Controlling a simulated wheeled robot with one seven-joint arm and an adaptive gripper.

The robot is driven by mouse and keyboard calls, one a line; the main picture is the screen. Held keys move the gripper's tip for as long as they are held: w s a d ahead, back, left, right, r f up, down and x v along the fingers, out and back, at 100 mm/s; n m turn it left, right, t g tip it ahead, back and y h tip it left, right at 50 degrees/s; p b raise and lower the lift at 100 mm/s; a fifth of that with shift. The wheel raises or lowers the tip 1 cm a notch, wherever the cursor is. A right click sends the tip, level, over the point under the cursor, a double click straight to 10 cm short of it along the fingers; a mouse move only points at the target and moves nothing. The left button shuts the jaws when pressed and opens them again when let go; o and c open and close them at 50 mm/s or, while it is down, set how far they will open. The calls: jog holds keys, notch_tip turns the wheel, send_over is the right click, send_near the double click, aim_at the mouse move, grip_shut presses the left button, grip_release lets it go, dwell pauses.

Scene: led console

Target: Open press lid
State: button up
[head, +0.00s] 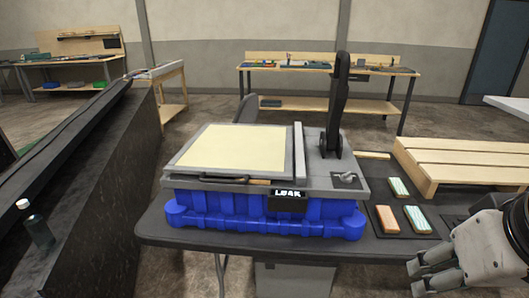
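The press (235,210) stands on a dark table in the middle of the head view. It has a ribbed blue base and a grey top. Its lid (232,150) is a flat cream panel in a grey frame, lying level and closed. A dark handle (222,179) with a brown grip runs along the lid's front edge. A tall black lever (338,100) stands upright at the press's right. My gripper (416,278) is at the lower right, apart from the press. Its two fingers point left, spread with a gap, and hold nothing.
Orange and pale green blocks (398,187) lie on dark mats right of the press, with a wooden pallet (465,163) behind. A dark conveyor-like structure (85,190) with a bottle (38,232) is at left. A workbench (325,68) stands far behind.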

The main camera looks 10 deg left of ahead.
jog(key=w+a+f+m+t+y+b, duration=0.1)
jog(key=w+a+f+t+b, duration=0.2)
jog(key=w, duration=0.5)
jog(key=w+a+f+m+y+b, duration=0.1)
jog(key=w+a+f+b, duration=0.25)
jog(key=w+a, duration=0.35)
jog(key=m+t+y+b, duration=0.6)
jog(key=m+t+b, duration=0.45)
jog(key=b, duration=0.95)
send_near(222, 181)
jog(key=shift+g, duration=0.25)
jog(key=x, duration=1)
jog(key=shift+w, duration=0.3)
jog(key=shift+c, duration=0.2)
grip_shut()
